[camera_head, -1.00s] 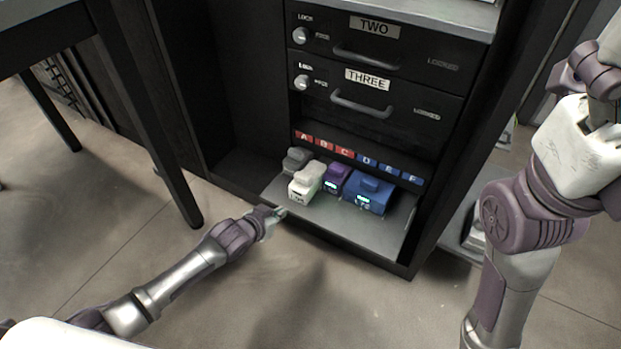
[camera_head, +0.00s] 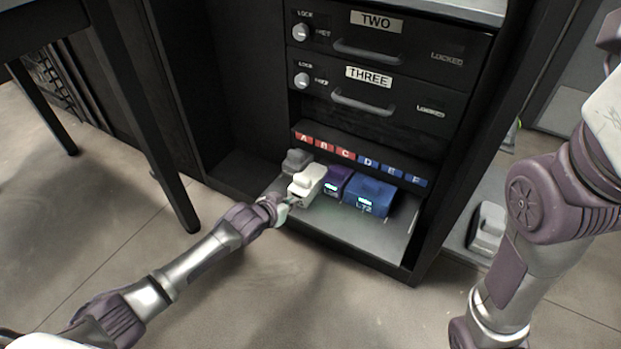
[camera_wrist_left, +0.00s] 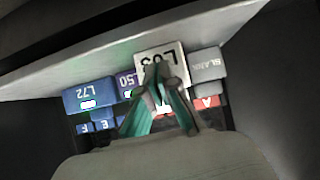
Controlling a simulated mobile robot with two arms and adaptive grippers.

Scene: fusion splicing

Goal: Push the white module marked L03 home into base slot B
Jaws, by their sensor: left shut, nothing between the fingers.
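The white module marked L03 (camera_head: 309,180) sits on the pull-out shelf under the red B label, and its front stands further out than the purple module beside it. In the left wrist view its L03 face (camera_wrist_left: 148,56) shows upside down, partly covered by the fingers. My left gripper (camera_head: 287,203) is shut and empty, with its fingertips right at the module's front; I cannot tell whether they touch. The fingers also show in the left wrist view (camera_wrist_left: 158,70). Slot B itself is hidden behind the module. My right arm shows at the right, without its gripper.
A grey blank module (camera_head: 297,160) is on the white one's left; a purple L50 module (camera_head: 338,179) and a wide blue L72 module (camera_head: 370,193) are on its right. The shelf (camera_head: 340,231) is clear in front. Locked drawers (camera_head: 380,86) sit above. A table leg (camera_head: 160,150) stands left.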

